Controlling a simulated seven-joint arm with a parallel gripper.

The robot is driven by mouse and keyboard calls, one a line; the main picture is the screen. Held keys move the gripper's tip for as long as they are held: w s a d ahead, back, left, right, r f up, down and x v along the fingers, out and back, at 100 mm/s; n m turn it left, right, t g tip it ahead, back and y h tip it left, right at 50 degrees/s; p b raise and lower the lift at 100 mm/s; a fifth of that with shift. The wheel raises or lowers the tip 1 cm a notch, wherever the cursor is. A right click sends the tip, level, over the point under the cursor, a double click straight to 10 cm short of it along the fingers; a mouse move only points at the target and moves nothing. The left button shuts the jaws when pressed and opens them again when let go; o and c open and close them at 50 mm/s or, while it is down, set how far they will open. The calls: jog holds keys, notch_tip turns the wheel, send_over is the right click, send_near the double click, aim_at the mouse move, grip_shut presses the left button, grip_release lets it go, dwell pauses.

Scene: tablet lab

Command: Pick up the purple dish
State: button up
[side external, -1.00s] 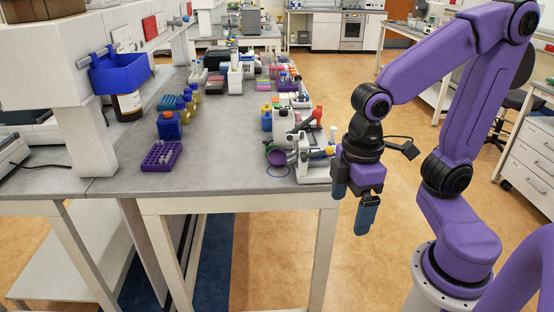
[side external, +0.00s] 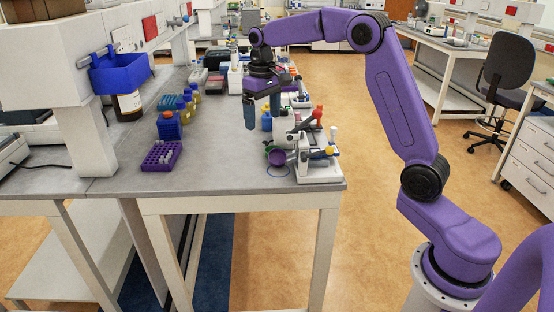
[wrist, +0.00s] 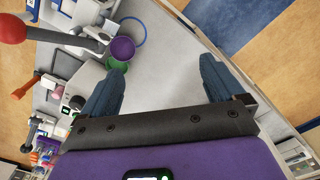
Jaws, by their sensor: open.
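The purple dish (side external: 277,157) is a small round thing near the front right of the grey bench, beside the white device at the bench corner. In the wrist view the purple dish (wrist: 122,48) shows at the upper left, just beyond the left finger, with a green round thing (wrist: 117,65) by it. My gripper (side external: 262,115) points down over the bench, above and a little behind and left of the dish. In the wrist view my gripper (wrist: 163,66) has its blue fingers wide apart, with only bare bench between them.
A white device (side external: 318,172) with a red knob (side external: 318,112) stands right of the dish. A blue ring (side external: 278,171) lies in front of it. A purple tube rack (side external: 161,156) and blue rack (side external: 169,126) stand left. The bench (side external: 215,150) between is clear.

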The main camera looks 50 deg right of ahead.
jog(key=w+d+m, duration=0.2)
jog(key=w+d, duration=0.1)
jog(key=d, duration=0.6)
send_over(277, 160)
jog(key=shift+m, duration=0.3)
jog(key=f, duration=1.3)
jog(key=shift+a, duration=0.2)
jog(key=shift+d+f, duration=0.2)
jog(key=shift+f, duration=2.4)
jog(key=c, duration=1.2)
jog(key=shift+o, duration=0.2)
jog(key=shift+r, duration=0.1)
